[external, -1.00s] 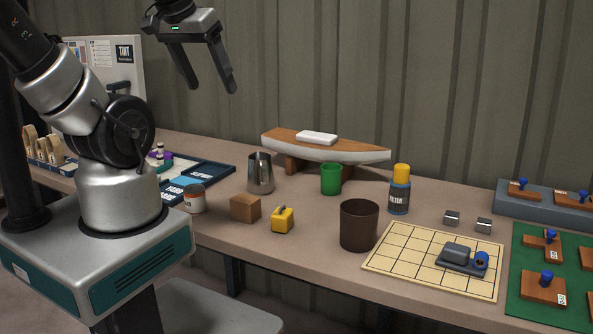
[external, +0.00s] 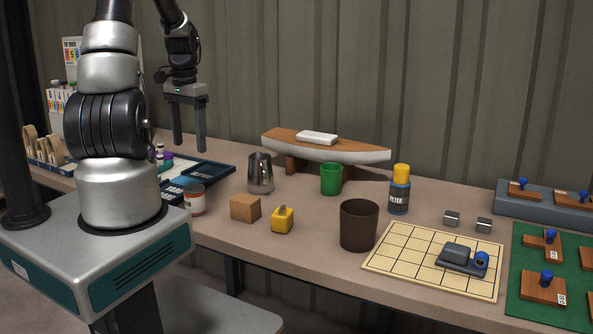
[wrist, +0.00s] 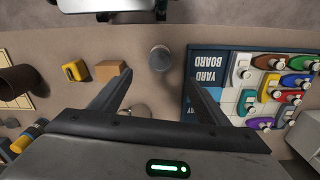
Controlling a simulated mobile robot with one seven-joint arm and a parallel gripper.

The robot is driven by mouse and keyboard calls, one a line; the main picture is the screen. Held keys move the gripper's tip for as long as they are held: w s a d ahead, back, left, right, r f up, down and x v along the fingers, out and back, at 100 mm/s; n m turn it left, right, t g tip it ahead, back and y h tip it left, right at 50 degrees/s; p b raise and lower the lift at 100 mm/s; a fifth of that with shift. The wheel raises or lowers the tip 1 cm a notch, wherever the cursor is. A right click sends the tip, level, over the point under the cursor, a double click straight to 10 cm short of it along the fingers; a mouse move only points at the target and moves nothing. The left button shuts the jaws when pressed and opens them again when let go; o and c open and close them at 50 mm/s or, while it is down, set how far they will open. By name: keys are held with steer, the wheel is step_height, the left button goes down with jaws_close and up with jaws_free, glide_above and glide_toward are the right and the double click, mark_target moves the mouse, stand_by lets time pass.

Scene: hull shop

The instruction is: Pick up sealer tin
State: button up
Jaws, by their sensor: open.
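The sealer tin is probably the small round tin (external: 194,198) with a reddish-brown band, upright at the bench's near edge; its label is too small to read. In the wrist view a round grey-topped tin (wrist: 160,58), apparently the same one, lies beyond my fingers, between the wooden block and the yard board. My gripper (external: 189,148) points down, open and empty, above the back of the bench near the yard board. In the wrist view my open fingers (wrist: 158,92) are apart, with nothing between them.
A wooden block (external: 245,208), yellow object (external: 283,220) and metal jug (external: 260,173) stand right of the tin. The yard board (wrist: 207,80) holds several model boats. A brown cup (external: 359,226), green cup (external: 331,179), blue bottle (external: 399,194) and boat hull (external: 330,150) stand farther right.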

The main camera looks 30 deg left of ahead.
mark_target(194, 187)
step_height(194, 187, down, 17)
steer(key=shift+f, duration=0.1)
stand_by(0.5)
steer(key=c, duration=1.4)
